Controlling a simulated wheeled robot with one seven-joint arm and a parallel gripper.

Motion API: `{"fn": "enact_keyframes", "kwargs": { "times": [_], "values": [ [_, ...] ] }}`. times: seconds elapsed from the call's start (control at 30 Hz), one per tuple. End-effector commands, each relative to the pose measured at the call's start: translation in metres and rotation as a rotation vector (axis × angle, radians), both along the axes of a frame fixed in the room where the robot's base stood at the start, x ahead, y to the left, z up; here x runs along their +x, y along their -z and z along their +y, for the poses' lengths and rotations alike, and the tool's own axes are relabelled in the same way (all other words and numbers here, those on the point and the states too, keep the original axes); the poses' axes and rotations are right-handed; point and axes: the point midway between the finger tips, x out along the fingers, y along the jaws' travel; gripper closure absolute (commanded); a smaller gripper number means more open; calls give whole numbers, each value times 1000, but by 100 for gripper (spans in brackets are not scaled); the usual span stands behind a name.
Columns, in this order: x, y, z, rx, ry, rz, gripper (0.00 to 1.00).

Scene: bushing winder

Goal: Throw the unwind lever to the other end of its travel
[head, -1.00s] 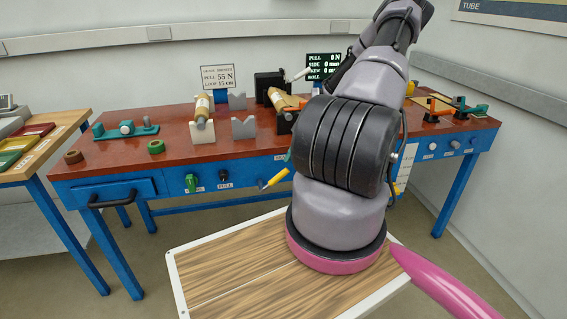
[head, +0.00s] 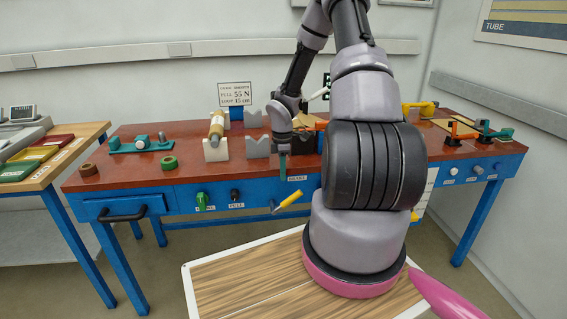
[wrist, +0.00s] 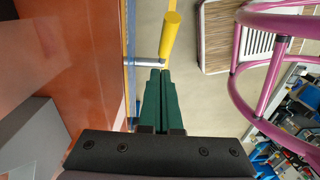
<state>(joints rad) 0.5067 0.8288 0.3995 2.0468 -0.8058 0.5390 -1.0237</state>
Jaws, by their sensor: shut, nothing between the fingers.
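A lever with a yellow grip (head: 289,198) sticks out from the blue bench front, tilted up to the right. Small print above it is too small to read, so I cannot confirm it is the unwind lever. In the wrist view its yellow grip (wrist: 170,38) and grey arm show just beyond my fingertips. My gripper (head: 283,177) points down at the bench's front edge, above and close to this lever. Its dark green fingers (wrist: 158,72) are shut together and empty. I cannot tell whether the tips touch the lever.
A green knob (head: 202,201) and a black knob (head: 235,195) sit left on the bench front (head: 180,198). A grey V-block (head: 257,148) and a wound bushing (head: 217,127) stand on the red top. A wood-topped cart (head: 245,278) stands in front.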

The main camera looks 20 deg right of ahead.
Motion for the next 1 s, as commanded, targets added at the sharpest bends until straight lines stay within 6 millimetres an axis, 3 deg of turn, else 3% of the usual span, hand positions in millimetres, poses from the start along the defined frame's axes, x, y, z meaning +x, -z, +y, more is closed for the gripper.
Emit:
{"fn": "enact_keyframes", "kwargs": {
  "times": [0.13,0.33,1.0],
  "values": [
    [-3,32,1,1,-1,4,100],
    [-13,51,-16,0,1,1,100],
    [-17,59,-24,16,3,-5,100]
  ]
}}
